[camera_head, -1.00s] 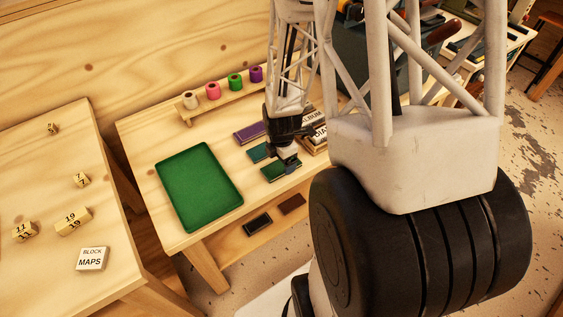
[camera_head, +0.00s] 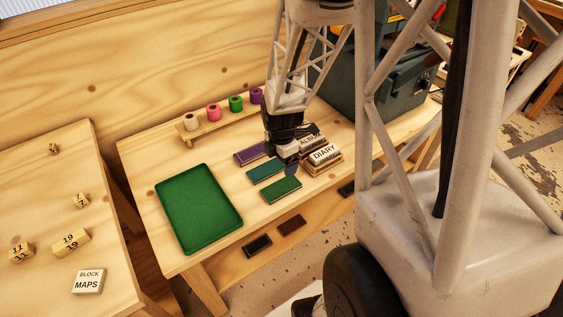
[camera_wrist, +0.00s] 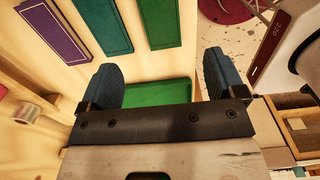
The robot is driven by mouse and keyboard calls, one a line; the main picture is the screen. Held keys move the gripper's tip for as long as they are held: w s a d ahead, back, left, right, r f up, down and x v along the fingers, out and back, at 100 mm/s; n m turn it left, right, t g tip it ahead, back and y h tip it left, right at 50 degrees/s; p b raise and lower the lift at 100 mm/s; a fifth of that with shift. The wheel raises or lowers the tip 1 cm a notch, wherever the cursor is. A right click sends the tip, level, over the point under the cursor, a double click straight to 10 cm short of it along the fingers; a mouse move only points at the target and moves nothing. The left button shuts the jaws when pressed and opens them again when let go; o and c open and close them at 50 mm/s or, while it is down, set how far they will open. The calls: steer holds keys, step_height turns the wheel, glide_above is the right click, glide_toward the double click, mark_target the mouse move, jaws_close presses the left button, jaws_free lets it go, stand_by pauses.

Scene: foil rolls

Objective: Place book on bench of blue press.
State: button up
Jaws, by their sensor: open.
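Three flat books lie on the wooden table: purple (camera_head: 249,153), teal (camera_head: 266,170) and green (camera_head: 281,189). They also show at the top of the wrist view as purple (camera_wrist: 52,30), teal (camera_wrist: 101,24) and green (camera_wrist: 160,22). My gripper (camera_head: 290,167) is above the table near the teal and green books. In the wrist view my gripper (camera_wrist: 162,78) has its fingers wide apart with no book between them. A dark blue-grey machine (camera_head: 383,88), seemingly the blue press, stands at the table's back right. My arm hides part of it, and its bench is not clear.
A green tray (camera_head: 198,208) lies on the left of the table. A rack (camera_head: 212,126) with several colored rolls stands behind. A wooden holder (camera_head: 325,168) with ALBUM and DIARY blocks is close right of my gripper. Two dark items (camera_head: 257,245) (camera_head: 291,225) show at the table's front.

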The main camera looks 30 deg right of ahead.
stand_by(0.6)
steer(key=s+a+r+m+t, duration=0.1)
steer(key=s+a+r+m, duration=0.3)
steer(key=r, duration=0.4)
steer(key=s+a+r+m, duration=0.5)
steer(key=a+r+m, duration=0.2)
steer(key=r+m, duration=0.1)
steer(key=s+a+r+m+t, duration=0.1)
steer(key=s+a+r+m, duration=0.4)
steer(key=r, duration=0.4)
steer(key=shift+s+a+m+t, duration=0.25)
steer(key=shift+a+m+t, duration=0.05)
steer(key=shift+m, duration=0.3)
